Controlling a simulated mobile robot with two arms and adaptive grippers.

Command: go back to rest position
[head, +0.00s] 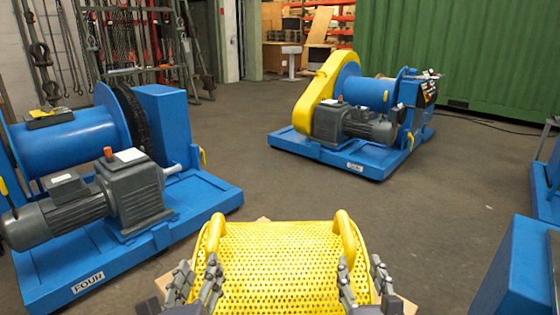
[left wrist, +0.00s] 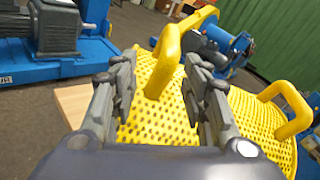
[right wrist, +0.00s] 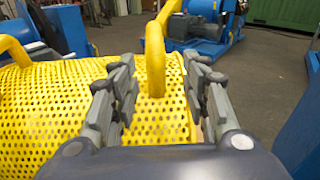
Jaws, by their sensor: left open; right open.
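A yellow perforated guard cover (head: 280,262) with two upright yellow loop handles is in front of me at the bottom centre. My left gripper (head: 200,268) is open by the left handle (head: 213,238). In the left wrist view that handle (left wrist: 165,60) rises beyond and between its fingers (left wrist: 157,90). My right gripper (head: 362,268) is open by the right handle (head: 345,238). In the right wrist view this handle (right wrist: 154,58) stands beyond its open fingers (right wrist: 160,85). Neither gripper is closed on a handle.
A blue winch with a grey motor, marked FOUR (head: 88,282), stands left. Another blue winch with a yellow guard (head: 325,90) stands ahead. Blue equipment (head: 515,270) is at the right edge. A green container (head: 450,45) is behind. Open floor (head: 240,150) lies between the winches.

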